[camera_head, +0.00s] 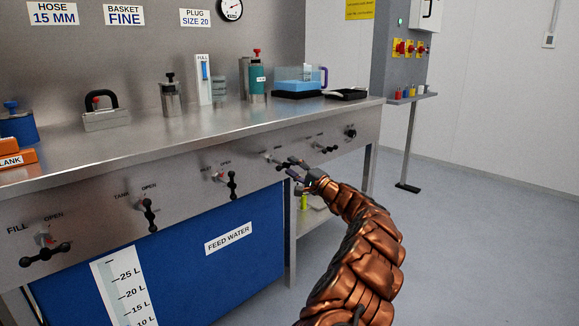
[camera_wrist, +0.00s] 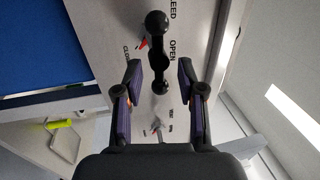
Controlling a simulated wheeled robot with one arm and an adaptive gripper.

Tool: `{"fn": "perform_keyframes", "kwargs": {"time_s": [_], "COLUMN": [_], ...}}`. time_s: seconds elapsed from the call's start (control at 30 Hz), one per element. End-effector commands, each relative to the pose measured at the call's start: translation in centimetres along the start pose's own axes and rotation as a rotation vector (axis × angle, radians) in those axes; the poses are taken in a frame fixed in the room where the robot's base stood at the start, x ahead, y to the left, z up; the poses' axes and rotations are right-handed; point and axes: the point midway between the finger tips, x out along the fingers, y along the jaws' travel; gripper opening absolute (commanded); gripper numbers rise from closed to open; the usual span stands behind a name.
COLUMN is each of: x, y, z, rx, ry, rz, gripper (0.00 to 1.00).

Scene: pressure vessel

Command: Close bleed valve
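The bleed valve has a black bar handle with ball ends (camera_wrist: 158,60) on the steel panel in the wrist view, where its label shows in part as "LEED". An "OPEN" mark lies right of the handle, and a partly covered "CLOSE" mark lies left. A small red part shows beside the handle. In the head view the handle (camera_head: 286,162) is on the bench front, just above my gripper (camera_head: 298,180). In the wrist view my gripper (camera_wrist: 160,88) is open, its two fingers on either side of the handle's lower ball.
Other black-handled valves line the panel to the left, including fill (camera_head: 45,250) and tank (camera_head: 148,213). A smaller valve (camera_head: 325,148) and a black knob (camera_head: 350,132) are to the right. A blue feed water tank (camera_head: 190,270) stands below.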

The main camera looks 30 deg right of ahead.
Motion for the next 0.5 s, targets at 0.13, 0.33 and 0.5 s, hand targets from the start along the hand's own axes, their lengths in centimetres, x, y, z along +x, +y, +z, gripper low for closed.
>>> {"fn": "perform_keyframes", "kwargs": {"time_s": [0.13,0.33,0.5], "x": [-1.9,-4.5,-6.7], "y": [-0.2,-0.3,-0.2], "z": [-0.1,0.0,0.1], "rx": [0.002,0.003,0.002], "ry": [0.001,0.000,-0.001], "rz": [-0.004,-0.006,-0.005], "gripper": [0.39,0.39,0.39]}}
